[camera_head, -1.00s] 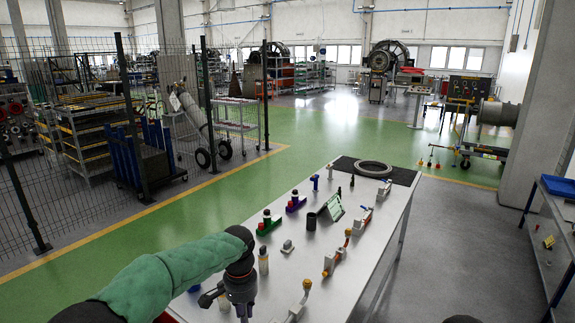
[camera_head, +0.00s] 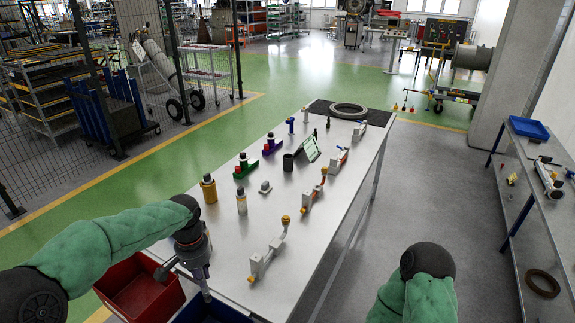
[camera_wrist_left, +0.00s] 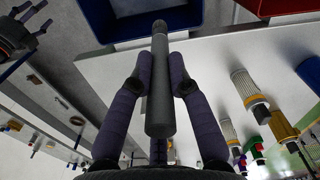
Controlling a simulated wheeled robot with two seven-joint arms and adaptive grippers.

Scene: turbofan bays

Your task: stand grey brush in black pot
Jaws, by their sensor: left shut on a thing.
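The grey brush (camera_wrist_left: 158,85) shows in the left wrist view as a dark grey rod between the two fingers. My left gripper (camera_wrist_left: 160,75) is shut on it. In the head view my left gripper (camera_head: 195,272) is over the near left edge of the table, by the bins; the brush is hard to make out there. The black pot (camera_head: 288,162) stands upright on the table further back, beside a small tilted panel, well apart from the gripper. My right gripper (camera_wrist_left: 38,20) shows at the left wrist view's upper left corner, fingers spread and empty; the head view shows only its arm.
A red bin (camera_head: 145,288) and a blue bin (camera_head: 215,309) stand at the near table edge. Yellow (camera_head: 209,188) and silver (camera_head: 241,203) bottles stand left of the pot's near side. Pipe fittings (camera_head: 268,252) line the right side.

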